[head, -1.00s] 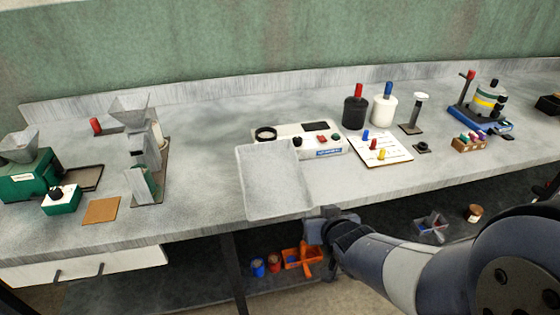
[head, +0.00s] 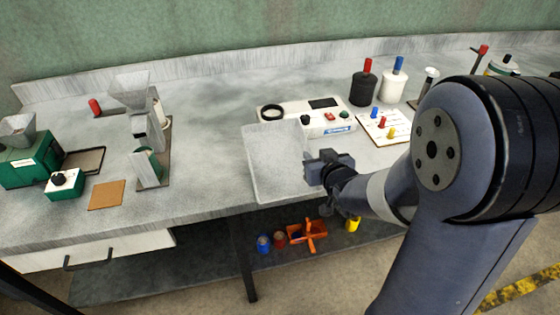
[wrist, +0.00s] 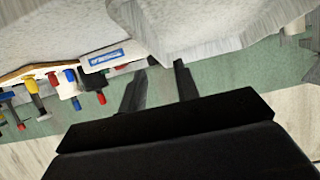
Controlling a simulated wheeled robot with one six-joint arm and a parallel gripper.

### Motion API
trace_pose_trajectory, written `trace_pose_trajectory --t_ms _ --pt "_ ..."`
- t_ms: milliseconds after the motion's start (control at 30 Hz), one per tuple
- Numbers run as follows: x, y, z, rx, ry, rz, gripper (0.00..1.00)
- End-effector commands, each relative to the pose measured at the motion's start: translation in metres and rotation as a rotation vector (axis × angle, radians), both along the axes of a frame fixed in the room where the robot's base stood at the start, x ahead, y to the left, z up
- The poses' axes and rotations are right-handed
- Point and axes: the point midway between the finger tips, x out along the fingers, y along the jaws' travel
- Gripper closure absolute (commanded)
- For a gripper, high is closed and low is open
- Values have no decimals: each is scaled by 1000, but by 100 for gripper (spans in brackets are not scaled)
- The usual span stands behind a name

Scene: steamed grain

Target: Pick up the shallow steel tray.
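The shallow steel tray (head: 262,165) is a pale grey rectangular pan at the front of the bench in the head view, by the front edge. In the wrist view the tray (wrist: 190,25) fills the upper middle, its near corner close to my fingertips. My gripper (head: 308,167) is at the tray's right side in the head view, overlapping its right rim. In the wrist view the two fingers of my gripper (wrist: 164,62) stand apart with a gap between them. I cannot tell whether they touch the rim.
A white instrument (head: 290,120) stands just behind the tray. A white board with coloured pegs (head: 372,130) and black and white bottles (head: 362,88) are to the right. A grain mill (head: 148,140) stands left. Bench between mill and tray is clear.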

Motion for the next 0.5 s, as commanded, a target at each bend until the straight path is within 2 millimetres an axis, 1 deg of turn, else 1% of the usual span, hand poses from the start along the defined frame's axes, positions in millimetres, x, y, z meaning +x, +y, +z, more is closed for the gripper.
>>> trace_pose_trajectory --t_ms 267,400,500 --pt "21 6 -20 0 3 2 70" --pt "35 9 -25 1 2 1 70" --pt "39 11 -27 1 1 0 70"
